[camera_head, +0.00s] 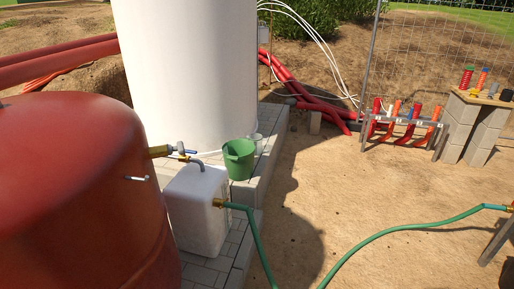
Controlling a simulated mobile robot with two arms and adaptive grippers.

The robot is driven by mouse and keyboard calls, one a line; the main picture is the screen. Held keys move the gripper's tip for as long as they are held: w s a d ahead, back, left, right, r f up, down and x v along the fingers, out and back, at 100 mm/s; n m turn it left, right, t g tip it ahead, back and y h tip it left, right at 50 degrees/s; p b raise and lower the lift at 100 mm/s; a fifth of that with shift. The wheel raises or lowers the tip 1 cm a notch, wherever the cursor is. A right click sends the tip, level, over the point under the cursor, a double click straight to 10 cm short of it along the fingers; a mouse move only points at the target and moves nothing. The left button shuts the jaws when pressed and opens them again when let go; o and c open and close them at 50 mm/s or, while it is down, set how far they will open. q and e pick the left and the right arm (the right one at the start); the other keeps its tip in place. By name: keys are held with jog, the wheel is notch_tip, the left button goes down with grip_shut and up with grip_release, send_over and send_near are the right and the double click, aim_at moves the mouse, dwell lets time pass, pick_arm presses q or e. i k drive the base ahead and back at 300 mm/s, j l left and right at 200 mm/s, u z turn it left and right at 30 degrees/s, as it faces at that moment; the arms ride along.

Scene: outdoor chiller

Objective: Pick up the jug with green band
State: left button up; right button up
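I cannot make out a jug with a green band for sure. A plain green bucket-like vessel (239,160) stands upright on the paved ledge beside the white tank. A small white vessel (257,143) stands just behind it, partly hidden; no band on it can be made out. Neither of my grippers is in view.
A red tank (75,190) fills the left. A tall white tank (185,70) stands on the paving (265,165). A white box (196,210) sits under a tap (185,155); a green hose (370,240) crosses the open dirt. Pipe rack (405,120) and block stand (475,125) are right.

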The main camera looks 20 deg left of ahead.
aim_at(259, 145)
jog(key=i, duration=3.3)
jog(key=i+u, duration=0.3)
jog(key=i, duration=0.15)
jog(key=i+l+u, duration=0.25)
jog(key=i, duration=0.2)
jog(key=i+l+u, duration=0.3)
jog(key=i, duration=0.15)
